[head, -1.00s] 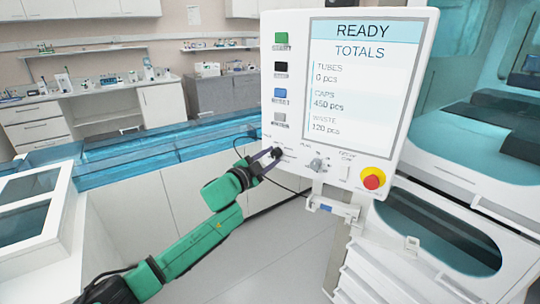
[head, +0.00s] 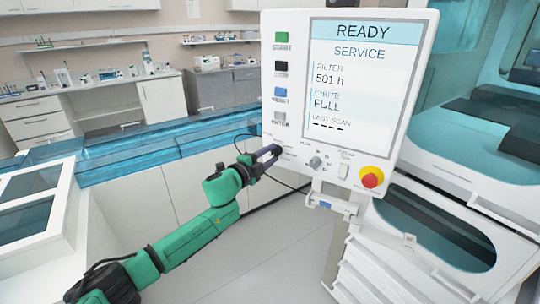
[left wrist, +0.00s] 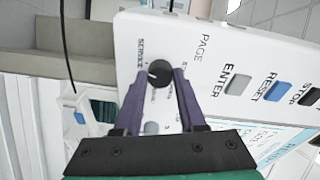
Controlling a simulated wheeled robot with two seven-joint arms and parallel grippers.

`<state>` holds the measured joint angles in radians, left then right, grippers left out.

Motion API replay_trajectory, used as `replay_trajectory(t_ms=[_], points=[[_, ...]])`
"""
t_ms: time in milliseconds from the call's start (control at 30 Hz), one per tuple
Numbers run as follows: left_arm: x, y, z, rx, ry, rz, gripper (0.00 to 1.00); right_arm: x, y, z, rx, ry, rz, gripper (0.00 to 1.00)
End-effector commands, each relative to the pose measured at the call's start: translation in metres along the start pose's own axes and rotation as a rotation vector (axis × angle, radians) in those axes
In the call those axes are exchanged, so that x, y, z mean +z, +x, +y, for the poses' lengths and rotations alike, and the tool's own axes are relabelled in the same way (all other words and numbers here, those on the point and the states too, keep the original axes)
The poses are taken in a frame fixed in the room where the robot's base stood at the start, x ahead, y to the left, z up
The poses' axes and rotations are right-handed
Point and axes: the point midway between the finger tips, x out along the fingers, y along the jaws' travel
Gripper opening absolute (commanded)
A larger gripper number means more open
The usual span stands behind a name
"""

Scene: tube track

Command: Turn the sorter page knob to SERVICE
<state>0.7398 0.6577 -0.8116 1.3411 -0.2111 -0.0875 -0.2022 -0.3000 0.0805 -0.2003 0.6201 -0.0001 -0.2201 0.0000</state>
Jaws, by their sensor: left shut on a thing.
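The sorter's white control panel (head: 404,75) fills the upper middle of the head view. Its screen (head: 360,90) reads READY, with the page title SERVICE below, then FILTER 501 h, CHUTE FULL and LAST SCAN. My left gripper (head: 270,155) is at the panel's lower left corner, shut on the page knob. In the left wrist view the black page knob (left wrist: 158,73) sits between the two purple fingertips, below the PAGE label. Its white mark faces the side where SERVICE is printed. In the head view the gripper hides the knob. My right gripper is not in view.
A second grey knob (head: 316,163), a white switch (head: 343,171) and a red emergency button on yellow (head: 371,178) sit along the panel's bottom. START, STOP, RESET and ENTER buttons (head: 280,95) line its left side. A blue transparent track (head: 150,146) runs behind my arm.

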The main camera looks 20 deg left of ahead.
Motion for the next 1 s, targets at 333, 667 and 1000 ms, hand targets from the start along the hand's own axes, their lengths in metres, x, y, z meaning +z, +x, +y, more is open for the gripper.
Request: replay_trajectory(t_ms=[333,667,1000], points=[[0.0,0.0,0.0,0.0,0.001,0.0,0.7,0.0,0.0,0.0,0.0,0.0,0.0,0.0],[0.001,-0.002,0.001,0.0,0.0,-0.001,0.7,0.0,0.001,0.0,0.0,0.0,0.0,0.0],[0.001,-0.063,0.006,0.004,0.006,0.001,0.7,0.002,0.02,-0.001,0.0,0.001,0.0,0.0]])
